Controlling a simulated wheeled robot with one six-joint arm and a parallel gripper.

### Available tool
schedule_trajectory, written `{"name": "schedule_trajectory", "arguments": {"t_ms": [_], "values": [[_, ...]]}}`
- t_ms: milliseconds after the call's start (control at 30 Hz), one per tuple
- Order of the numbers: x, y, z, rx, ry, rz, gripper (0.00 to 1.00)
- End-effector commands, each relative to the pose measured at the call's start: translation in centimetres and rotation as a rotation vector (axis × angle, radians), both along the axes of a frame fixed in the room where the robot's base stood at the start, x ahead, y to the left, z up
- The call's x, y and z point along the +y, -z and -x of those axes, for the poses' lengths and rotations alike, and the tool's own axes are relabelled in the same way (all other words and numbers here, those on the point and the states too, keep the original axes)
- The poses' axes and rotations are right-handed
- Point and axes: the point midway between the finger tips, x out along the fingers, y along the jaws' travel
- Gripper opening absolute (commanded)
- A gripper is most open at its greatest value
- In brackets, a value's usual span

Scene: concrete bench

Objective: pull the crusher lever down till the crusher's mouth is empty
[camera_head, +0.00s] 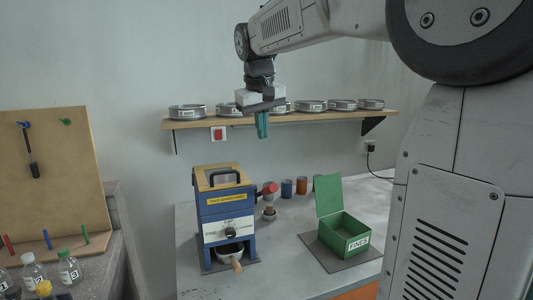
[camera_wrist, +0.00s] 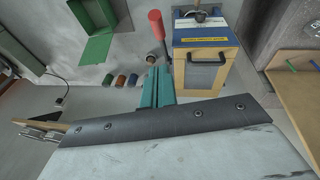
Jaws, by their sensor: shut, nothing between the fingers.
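The crusher (camera_head: 228,208) is a blue machine with a wooden top and a black handle, standing on the bench. It also shows in the wrist view (camera_wrist: 206,42). Its lever, with a red grip (camera_head: 269,188), sticks out at its right side; the red grip also shows in the wrist view (camera_wrist: 157,24). My gripper (camera_head: 262,134) has teal fingers, shut and empty, in the air above the lever and apart from it. In the wrist view the fingers (camera_wrist: 157,84) are beside the crusher's top. I cannot see into the crusher's mouth.
A green open box (camera_head: 345,238) marked FINES stands to the right on a dark mat. Small coloured jars (camera_head: 287,188) stand behind. A shelf (camera_head: 300,115) with round tins crosses the wall near my gripper.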

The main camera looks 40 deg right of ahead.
Motion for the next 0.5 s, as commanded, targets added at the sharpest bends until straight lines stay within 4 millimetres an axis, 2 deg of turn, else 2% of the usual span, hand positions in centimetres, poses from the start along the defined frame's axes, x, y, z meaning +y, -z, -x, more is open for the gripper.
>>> {"name": "schedule_trajectory", "arguments": {"t_ms": [467, 500], "values": [[-1.9, 9.2, -1.6, 0.004, 0.001, -0.002, 0.0], [-1.9, 9.7, -1.2, 0.002, 0.001, -0.001, 0.0]]}}
